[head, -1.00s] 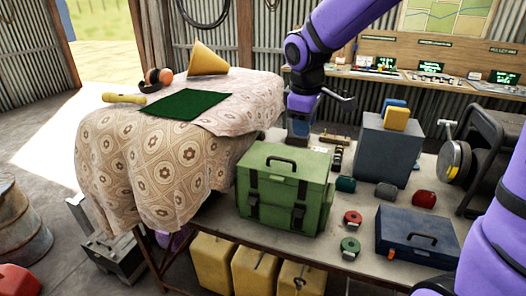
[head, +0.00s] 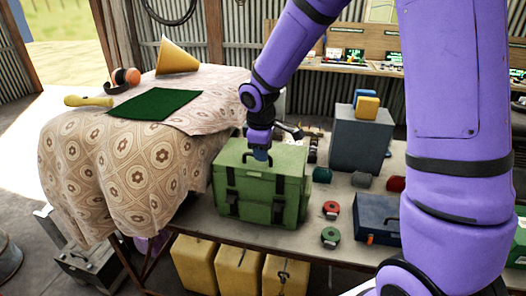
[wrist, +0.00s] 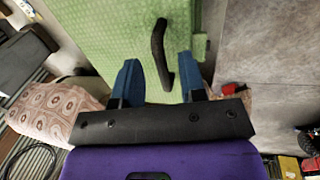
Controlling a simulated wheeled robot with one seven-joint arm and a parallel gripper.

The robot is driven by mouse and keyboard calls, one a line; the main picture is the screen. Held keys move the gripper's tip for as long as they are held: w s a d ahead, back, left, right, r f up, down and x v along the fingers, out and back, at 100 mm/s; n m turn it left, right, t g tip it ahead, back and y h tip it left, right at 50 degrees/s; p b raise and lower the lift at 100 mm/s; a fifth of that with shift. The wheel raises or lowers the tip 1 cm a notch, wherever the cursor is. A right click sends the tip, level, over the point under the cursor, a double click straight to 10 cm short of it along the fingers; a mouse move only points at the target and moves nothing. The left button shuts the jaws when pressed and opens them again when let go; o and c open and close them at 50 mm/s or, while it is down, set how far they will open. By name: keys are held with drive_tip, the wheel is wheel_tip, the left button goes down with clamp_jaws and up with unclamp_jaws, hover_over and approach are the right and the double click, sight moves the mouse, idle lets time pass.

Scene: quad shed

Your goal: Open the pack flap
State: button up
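The green pack (head: 262,200) stands upright on the workbench in the head view, with two dark straps down its front and a dark handle on top. The flap on top looks shut. In the wrist view the green top (wrist: 115,30) lies below me, with the black handle (wrist: 158,50) running lengthwise. My gripper (wrist: 158,66) is open, its two blue fingers apart on either side of the handle's near part. In the head view my gripper (head: 261,154) points down just above the handle. I cannot tell whether the fingers touch it.
A patterned cloth-covered table (head: 110,180) stands left of the pack. On the bench to the right are a grey box (head: 358,140), a dark blue case (head: 378,220) and red (head: 331,209) and green (head: 330,236) reels. Yellow containers (head: 237,268) stand beneath the bench.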

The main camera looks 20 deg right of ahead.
drive_tip(key=shift+f, duration=0.4)
clamp_jaws()
drive_tip(key=shift+w+d, duration=0.1)
